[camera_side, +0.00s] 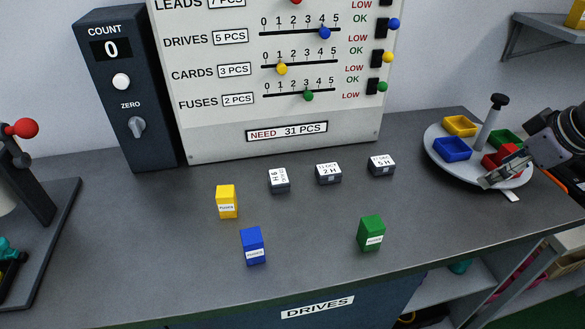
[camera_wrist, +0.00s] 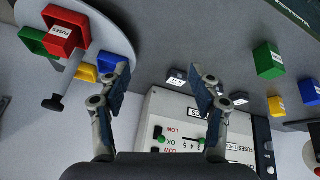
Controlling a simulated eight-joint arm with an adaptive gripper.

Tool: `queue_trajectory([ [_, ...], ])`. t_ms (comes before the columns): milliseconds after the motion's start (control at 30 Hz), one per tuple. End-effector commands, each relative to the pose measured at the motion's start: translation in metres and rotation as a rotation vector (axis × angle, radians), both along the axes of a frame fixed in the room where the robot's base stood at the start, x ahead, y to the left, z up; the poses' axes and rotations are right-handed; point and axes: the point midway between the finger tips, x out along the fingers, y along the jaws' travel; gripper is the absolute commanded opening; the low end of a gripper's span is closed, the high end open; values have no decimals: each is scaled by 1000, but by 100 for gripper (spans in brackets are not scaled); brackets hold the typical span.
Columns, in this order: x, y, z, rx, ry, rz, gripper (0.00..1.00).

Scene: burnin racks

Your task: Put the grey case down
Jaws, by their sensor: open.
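Three small dark grey cases with white labels stand in a row before the panel: a left one (camera_side: 279,181), a middle one marked 2 H (camera_side: 328,174) and a right one marked 5 H (camera_side: 381,166). In the wrist view, one grey case (camera_wrist: 176,77) shows between my fingertips' lines, and another (camera_wrist: 240,98) lies beyond the right finger. My gripper (camera_side: 497,178) is at the far right, by the round tray, well away from the cases. In the wrist view my gripper (camera_wrist: 158,70) has its fingers wide apart with nothing between them.
The round tray (camera_side: 437,132) holds yellow, blue, green and red bins and an upright black-knobbed post (camera_side: 491,120). A red block (camera_side: 508,151) is in the red bin. Yellow (camera_side: 227,202), blue (camera_side: 253,247) and green (camera_side: 371,234) blocks stand on the bench. Bench around them is clear.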

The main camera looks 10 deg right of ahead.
Motion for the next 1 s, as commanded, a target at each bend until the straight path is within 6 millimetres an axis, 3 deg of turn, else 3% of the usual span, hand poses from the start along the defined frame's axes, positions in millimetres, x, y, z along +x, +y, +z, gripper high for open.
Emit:
queue_trajectory([
  [100,-30,-8,-22,61,-53,-125,63],
  [333,-60,-16,-52,147,-122,-281,63],
  [1000,-65,-17,-58,165,-134,-310,63],
])
